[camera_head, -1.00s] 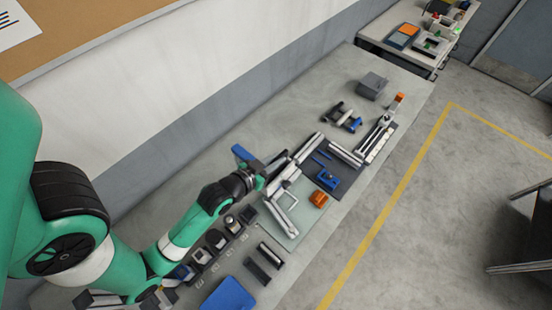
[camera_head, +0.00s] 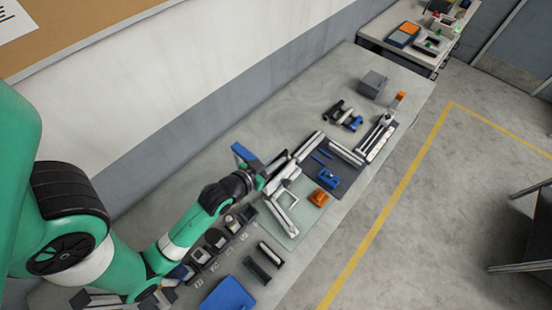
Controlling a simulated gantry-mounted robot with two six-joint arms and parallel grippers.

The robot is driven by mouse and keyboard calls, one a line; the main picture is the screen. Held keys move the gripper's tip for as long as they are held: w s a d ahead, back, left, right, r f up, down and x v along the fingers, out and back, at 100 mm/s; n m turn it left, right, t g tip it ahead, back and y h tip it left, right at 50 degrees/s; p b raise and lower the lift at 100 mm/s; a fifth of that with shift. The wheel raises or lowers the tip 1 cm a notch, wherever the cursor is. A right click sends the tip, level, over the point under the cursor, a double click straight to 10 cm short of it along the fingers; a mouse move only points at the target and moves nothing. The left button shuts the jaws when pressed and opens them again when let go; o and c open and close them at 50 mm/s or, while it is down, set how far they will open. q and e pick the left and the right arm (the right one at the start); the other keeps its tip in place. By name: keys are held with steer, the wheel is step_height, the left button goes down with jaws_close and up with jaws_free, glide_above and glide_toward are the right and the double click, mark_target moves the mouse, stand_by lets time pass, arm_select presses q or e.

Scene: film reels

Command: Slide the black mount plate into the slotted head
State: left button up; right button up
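My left gripper (camera_head: 268,176) is over the workbench, at the near edge of a group of grey-white metal parts (camera_head: 304,149). Its fingers blend with these pale parts, so I cannot tell whether they are apart or hold anything. A blue piece (camera_head: 245,155) shows just beside the gripper. A small black bar-like part (camera_head: 257,270) lies on the bench at the lower middle; I cannot tell whether it is the mount plate. I cannot pick out the slotted head with certainty among the metal parts. My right gripper cannot be made out.
A pale greenish mat (camera_head: 291,239) and a dark mat (camera_head: 345,181) lie on the bench, with a blue part (camera_head: 328,178) and an orange part (camera_head: 319,198). A blue tray (camera_head: 228,295) is at the bottom. A grey box (camera_head: 372,85) stands farther back. Bare bench lies along the wall.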

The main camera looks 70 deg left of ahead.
arm_select(q)
steer(key=shift+o, duration=0.8)
steer(key=shift+p+v, duration=0.55)
steer(key=shift+v, duration=0.75)
steer(key=v, duration=0.8)
steer(key=shift+s+d, duration=0.15)
